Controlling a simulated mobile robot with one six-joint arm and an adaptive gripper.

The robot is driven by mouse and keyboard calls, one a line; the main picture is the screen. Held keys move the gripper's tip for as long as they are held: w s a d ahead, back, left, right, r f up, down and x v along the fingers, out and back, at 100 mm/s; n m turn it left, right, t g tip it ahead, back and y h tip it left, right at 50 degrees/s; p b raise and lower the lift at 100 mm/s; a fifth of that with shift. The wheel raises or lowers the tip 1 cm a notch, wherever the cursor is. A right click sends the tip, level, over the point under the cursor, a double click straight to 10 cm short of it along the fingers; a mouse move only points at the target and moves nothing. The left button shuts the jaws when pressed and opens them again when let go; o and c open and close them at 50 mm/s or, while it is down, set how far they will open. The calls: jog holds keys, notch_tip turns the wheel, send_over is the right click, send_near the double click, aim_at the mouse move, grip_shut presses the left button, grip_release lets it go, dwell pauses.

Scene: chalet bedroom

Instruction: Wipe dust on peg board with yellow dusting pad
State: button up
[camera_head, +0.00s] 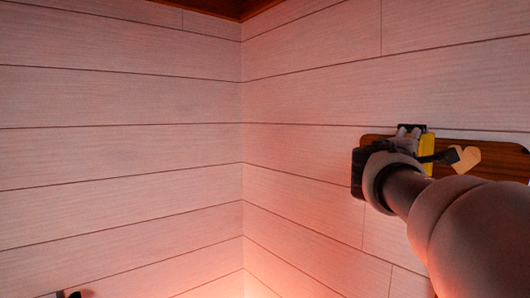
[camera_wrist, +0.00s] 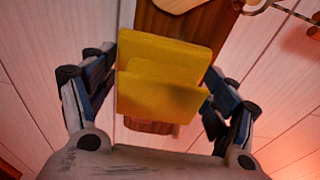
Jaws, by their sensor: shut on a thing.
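The yellow dusting pad (camera_wrist: 160,85) is in the middle of the wrist view, held between the two fingers of my gripper (camera_wrist: 160,95). In the head view my gripper (camera_head: 412,138) is at the wall on the right, and a strip of the yellow pad (camera_head: 427,155) shows beside it. The wooden peg board (camera_head: 500,158) is on that wall, partly hidden behind my gripper and arm. It also shows behind the pad in the wrist view (camera_wrist: 160,30). The pad is in front of the board's left part; I cannot tell whether they touch. I cannot make out any dust.
A light wooden heart-shaped piece (camera_head: 465,159) is at the board, right of my gripper. Pale plank walls (camera_head: 300,110) meet in a corner left of the board and are bare there. A small dark object (camera_head: 68,294) shows at the bottom left edge.

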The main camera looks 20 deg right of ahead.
jog(key=w, duration=0.1)
jog(key=w+a, duration=0.1)
jog(key=w, duration=0.1)
jog(key=shift+w+a, duration=0.25)
jog(key=shift+w, duration=0.05)
jog(key=b+v, duration=0.2)
jog(key=v, duration=0.4)
jog(key=shift+w+a+b, duration=0.2)
jog(key=shift+w+b, duration=0.15)
jog(key=shift+b, duration=0.05)
dwell(0.3)
jog(key=b+v, duration=0.1)
jog(key=v, duration=0.2)
jog(key=shift+w+a, duration=0.1)
jog(key=shift+w, duration=0.1)
dwell(0.4)
jog(key=s+x, duration=0.1)
jog(key=x, duration=0.6)
jog(key=shift+d, duration=0.3)
